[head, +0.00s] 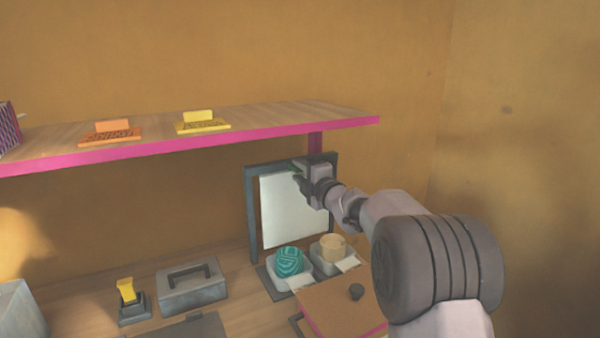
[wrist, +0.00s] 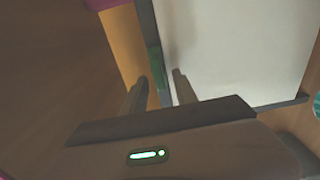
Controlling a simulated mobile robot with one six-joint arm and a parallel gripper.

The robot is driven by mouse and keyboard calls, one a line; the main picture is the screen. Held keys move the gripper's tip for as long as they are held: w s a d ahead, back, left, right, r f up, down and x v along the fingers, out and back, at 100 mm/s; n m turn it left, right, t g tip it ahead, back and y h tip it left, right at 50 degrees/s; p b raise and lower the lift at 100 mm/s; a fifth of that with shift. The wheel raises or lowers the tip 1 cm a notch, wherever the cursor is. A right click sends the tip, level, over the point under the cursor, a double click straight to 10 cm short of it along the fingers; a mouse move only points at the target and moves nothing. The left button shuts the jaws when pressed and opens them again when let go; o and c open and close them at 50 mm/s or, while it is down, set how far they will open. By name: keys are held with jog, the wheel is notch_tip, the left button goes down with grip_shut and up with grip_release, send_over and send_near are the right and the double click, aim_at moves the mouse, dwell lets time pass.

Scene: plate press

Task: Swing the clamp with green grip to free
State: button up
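The clamp's green grip (head: 296,169) shows as a small green sliver at the upper part of the dark press frame (head: 252,205), partly hidden by my gripper (head: 300,175). In the wrist view the green grip (wrist: 154,62) is a narrow upright strip beside the white plate (wrist: 225,45). My gripper (wrist: 160,76) has its two fingers apart, with the green strip between and just beyond the tips. I cannot tell whether either finger touches it. The rest of the clamp is hidden.
A pink-edged shelf (head: 180,148) with orange and yellow signs runs above, close to the press. Below stand two trays holding a teal ball (head: 289,261) and a tan cup (head: 333,247). A grey box (head: 191,288) and yellow-handled stamp (head: 127,290) stand left.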

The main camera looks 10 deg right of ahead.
jog(key=p+v, duration=0.2)
jog(key=v, duration=1.5)
jog(key=shift+s+p, duration=0.2)
jog(key=shift+p, duration=0.15)
